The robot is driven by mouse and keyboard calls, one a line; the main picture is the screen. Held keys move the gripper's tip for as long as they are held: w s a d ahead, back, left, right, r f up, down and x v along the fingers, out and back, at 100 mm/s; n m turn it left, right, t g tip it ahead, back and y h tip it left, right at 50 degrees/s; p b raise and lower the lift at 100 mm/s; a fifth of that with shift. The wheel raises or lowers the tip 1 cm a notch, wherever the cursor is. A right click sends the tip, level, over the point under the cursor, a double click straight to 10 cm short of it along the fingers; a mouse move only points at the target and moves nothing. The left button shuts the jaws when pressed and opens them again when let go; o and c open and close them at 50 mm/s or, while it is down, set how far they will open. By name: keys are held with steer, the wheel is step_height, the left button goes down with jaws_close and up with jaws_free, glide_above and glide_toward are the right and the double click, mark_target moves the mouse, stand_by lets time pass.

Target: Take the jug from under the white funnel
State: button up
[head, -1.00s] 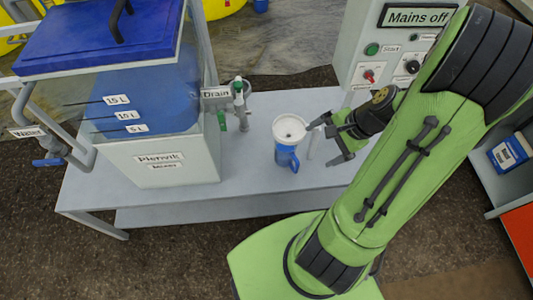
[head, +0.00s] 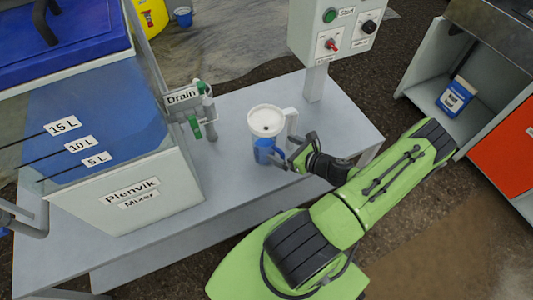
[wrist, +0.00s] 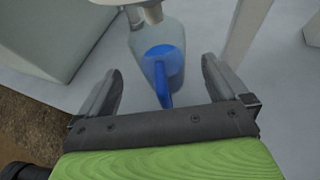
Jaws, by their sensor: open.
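The jug (head: 264,152) stands on the grey bench under the white funnel (head: 266,119). It looks partly clear with blue in it and has a blue handle. In the wrist view the jug (wrist: 162,62) is upright between my open fingers and beyond them, its handle pointing towards my gripper (wrist: 160,88). The funnel (wrist: 138,4) is cut off at the top there. In the head view my gripper (head: 291,152) is low at the jug's right front. I cannot tell whether a finger touches it.
The Plenvik mixer tank (head: 140,190) fills the left of the bench (head: 225,190), with the Drain valve (head: 200,110) between tank and funnel. A switch box on a post (head: 318,85) stands behind right. A shelf with a blue-and-white pack (head: 456,97) is far right.

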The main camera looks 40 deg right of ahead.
mark_target(274, 145)
steer(key=b+x, duration=0.2)
steer(key=x, duration=0.4)
steer(key=shift+w+a, duration=0.15)
steer(key=shift+w, duration=0.1)
steer(key=shift+c, duration=0.5)
steer(key=shift+r, duration=0.1)
steer(key=c, duration=1.7)
steer(key=shift+o, duration=0.2)
